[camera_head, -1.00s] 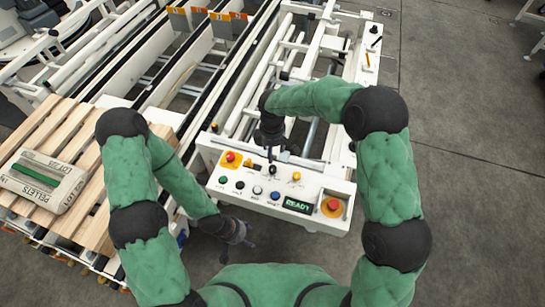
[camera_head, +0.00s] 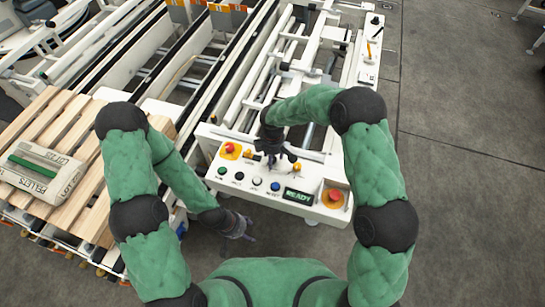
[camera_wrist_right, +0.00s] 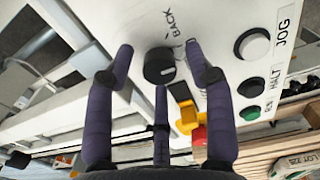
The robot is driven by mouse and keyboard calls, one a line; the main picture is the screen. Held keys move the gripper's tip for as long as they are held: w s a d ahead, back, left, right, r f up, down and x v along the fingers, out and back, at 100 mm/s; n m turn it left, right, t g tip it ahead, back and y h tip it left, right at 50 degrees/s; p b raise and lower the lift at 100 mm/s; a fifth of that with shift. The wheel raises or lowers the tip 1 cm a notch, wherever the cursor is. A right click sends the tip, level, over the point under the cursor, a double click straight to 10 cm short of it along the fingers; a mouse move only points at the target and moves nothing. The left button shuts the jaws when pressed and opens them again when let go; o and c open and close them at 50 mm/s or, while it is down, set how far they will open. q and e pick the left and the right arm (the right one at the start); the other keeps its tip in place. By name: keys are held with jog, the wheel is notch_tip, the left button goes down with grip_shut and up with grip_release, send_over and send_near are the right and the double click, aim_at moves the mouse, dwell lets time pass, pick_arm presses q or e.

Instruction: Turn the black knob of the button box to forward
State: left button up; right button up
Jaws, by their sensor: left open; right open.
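The button box (camera_head: 236,174) has a white sloped top with several buttons and a lit READY display. The black knob (camera_wrist_right: 160,68) shows in the right wrist view as a round cap with a pale mark, beside the printed word BACK. In the head view my right gripper covers it. My right gripper (camera_head: 279,160) is open above the box; in the wrist view (camera_wrist_right: 160,62) its purple-grey fingers are spread around the knob. I cannot tell whether they touch it. My left gripper (camera_head: 242,228) is open and empty, low in front of the box.
A red emergency stop (camera_head: 334,196) is at the box's right end and another (camera_head: 230,149) at its left. A yellow switch (camera_head: 296,168) stands close to the right gripper. Left is a wooden pallet (camera_head: 84,186) with a pellet bag (camera_head: 38,174). Conveyor rails lie behind; floor at right is clear.

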grip_shut()
jog(key=m+b, duration=0.1)
jog(key=m, duration=0.3)
jog(key=shift+m+b, duration=0.8)
jog(key=shift+m, duration=1.6)
